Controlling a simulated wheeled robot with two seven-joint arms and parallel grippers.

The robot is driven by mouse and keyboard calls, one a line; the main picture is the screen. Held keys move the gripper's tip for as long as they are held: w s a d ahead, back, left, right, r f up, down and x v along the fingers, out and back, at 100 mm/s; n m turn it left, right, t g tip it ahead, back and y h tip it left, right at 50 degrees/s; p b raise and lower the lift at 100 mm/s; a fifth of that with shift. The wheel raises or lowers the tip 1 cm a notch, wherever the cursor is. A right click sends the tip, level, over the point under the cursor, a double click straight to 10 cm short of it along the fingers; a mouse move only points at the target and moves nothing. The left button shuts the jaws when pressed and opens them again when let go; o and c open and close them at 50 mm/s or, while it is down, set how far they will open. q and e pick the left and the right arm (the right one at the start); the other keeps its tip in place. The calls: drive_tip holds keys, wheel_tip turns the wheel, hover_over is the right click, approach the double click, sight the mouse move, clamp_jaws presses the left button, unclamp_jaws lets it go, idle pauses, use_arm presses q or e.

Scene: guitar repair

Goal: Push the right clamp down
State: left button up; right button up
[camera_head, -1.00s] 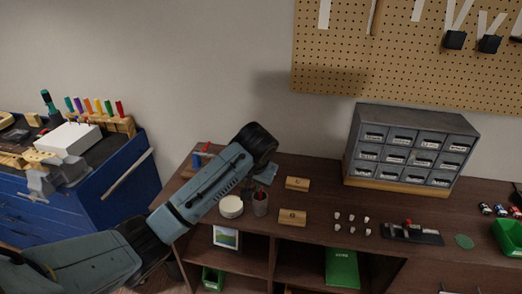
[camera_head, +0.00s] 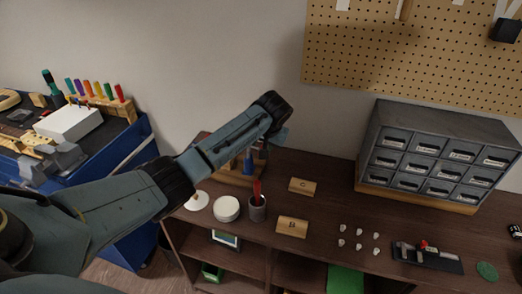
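I cannot make out a right clamp for certain in the head view. A small grey tool with a red knob (camera_head: 424,246) lies on a black mat (camera_head: 440,262) at the right of the brown bench; I cannot tell whether it is a clamp. My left arm reaches in from the left above the bench's left end. My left gripper (camera_head: 283,137) is small and partly hidden by its wrist, so its opening does not show. It appears to be above the bench, apart from the things on it. My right gripper is out of view.
Wooden blocks (camera_head: 293,227), a cup with a red tool (camera_head: 257,208) and white round containers (camera_head: 227,208) stand on the bench. Small white pieces (camera_head: 343,228) lie mid-bench. A grey drawer cabinet (camera_head: 445,119) stands behind. A blue tool cabinet (camera_head: 125,160) is at left.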

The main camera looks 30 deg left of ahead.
use_arm(q)
drive_tip(key=x, duration=0.5)
drive_tip(key=shift+w+b, duration=0.1)
drive_tip(key=shift+b, duration=0.2)
clamp_jaws()
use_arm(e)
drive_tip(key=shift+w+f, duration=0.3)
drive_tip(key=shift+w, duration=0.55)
